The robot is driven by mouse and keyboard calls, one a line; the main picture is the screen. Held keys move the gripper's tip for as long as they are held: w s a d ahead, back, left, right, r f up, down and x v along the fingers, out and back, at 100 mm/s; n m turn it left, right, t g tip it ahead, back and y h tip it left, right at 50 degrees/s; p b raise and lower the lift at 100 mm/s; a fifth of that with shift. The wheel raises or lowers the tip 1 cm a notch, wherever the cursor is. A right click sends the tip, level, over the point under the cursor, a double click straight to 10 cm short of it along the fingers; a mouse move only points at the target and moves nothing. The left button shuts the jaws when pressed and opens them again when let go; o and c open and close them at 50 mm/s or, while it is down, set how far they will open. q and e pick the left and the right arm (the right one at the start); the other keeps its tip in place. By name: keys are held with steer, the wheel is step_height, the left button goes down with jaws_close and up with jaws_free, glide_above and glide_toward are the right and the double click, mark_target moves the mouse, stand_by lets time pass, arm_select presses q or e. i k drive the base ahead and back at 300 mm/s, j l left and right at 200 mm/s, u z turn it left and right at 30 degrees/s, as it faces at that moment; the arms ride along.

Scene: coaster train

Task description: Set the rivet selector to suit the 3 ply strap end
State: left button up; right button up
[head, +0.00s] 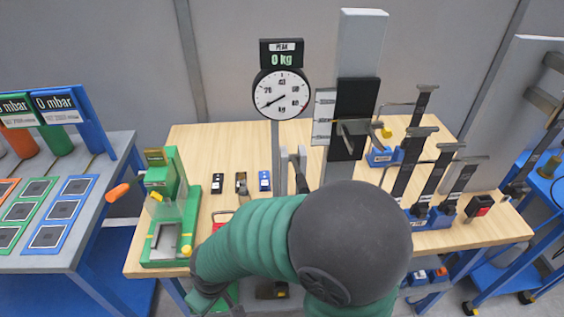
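A green press (170,205) with an orange-tipped lever (119,192) stands at the left end of the wooden bench in the head view. A green-sleeved arm of mine with a dark round joint crosses the front of the bench and bends down near the press.
A dial gauge (282,93) under a "PEAK 0 kg" display (282,54) stands mid-bench beside a tall grey column (361,45). Small black and blue blocks (264,181) lie between press and gauge. A blue-framed table (75,250) with panels is at left. My arm hides the front middle.

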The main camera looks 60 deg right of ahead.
mark_target(156, 196)
steer(key=i+j+z, duration=0.1)
steer(key=i+z, duration=0.2)
steer(key=z, duration=0.15)
steer(key=i+j+z, duration=0.2)
steer(key=z, duration=0.25)
steer(key=i+j+z, duration=0.25)
steer(key=z, duration=0.2)
steer(key=i+j+z, duration=0.15)
steer(key=j+z, duration=0.35)
steer(key=i+j+z, duration=0.15)
steer(key=j+z, duration=0.15)
steer(key=z, duration=0.15)
steer(key=j+z, duration=0.45)
